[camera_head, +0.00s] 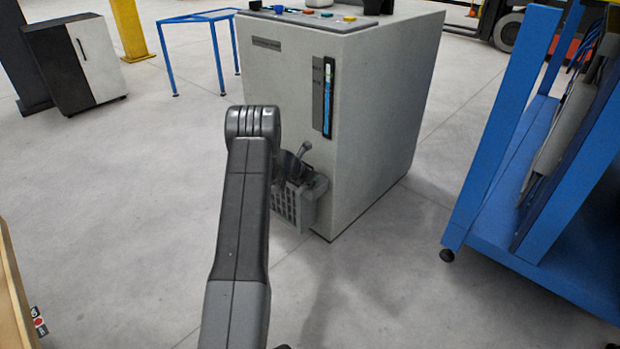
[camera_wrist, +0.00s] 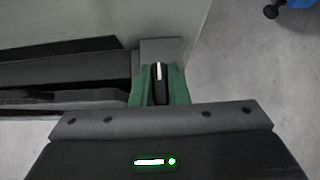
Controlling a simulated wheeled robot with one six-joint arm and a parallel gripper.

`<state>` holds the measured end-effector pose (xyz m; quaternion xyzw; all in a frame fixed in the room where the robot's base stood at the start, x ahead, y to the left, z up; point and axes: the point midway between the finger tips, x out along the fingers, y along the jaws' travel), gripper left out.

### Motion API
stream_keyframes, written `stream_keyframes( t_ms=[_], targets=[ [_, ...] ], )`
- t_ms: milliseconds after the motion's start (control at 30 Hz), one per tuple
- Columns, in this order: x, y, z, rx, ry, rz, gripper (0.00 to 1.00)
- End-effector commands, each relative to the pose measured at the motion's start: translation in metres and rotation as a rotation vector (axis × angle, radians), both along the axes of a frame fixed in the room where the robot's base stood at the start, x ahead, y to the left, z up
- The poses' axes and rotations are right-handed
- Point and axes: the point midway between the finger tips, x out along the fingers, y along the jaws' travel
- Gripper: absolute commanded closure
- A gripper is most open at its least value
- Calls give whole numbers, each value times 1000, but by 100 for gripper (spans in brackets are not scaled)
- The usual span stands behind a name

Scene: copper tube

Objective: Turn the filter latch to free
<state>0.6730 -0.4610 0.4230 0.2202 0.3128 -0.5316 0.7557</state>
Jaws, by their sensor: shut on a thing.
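The filter latch (camera_wrist: 158,88) is a small black knob with a white line, seen in the wrist view. Its white line points straight up in that picture. My gripper (camera_wrist: 159,76) has green fingers, one on each side of the latch, and is shut on it. Behind the latch is a grey block (camera_wrist: 163,49). In the head view, the grey filter housing (camera_head: 309,203) with a slotted front sits low on the grey machine (camera_head: 370,120). My arm covers part of it, and I cannot make out the latch there.
A blue rack (camera_head: 500,150) stands at the right. A blue table frame (camera_head: 196,18) and a dark cabinet (camera_head: 72,62) stand at the back left. A wooden edge (camera_head: 12,300) is at the lower left. The floor between the machine and the rack is clear.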

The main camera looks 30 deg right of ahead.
Motion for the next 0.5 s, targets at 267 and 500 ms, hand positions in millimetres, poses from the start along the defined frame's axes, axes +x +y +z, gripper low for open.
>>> stream_keyframes(
  t_ms=[267,500],
  targets=[
    [0,1,-1,2,1,2,72],
    [0,1,-1,1,1,1,64]
  ],
)
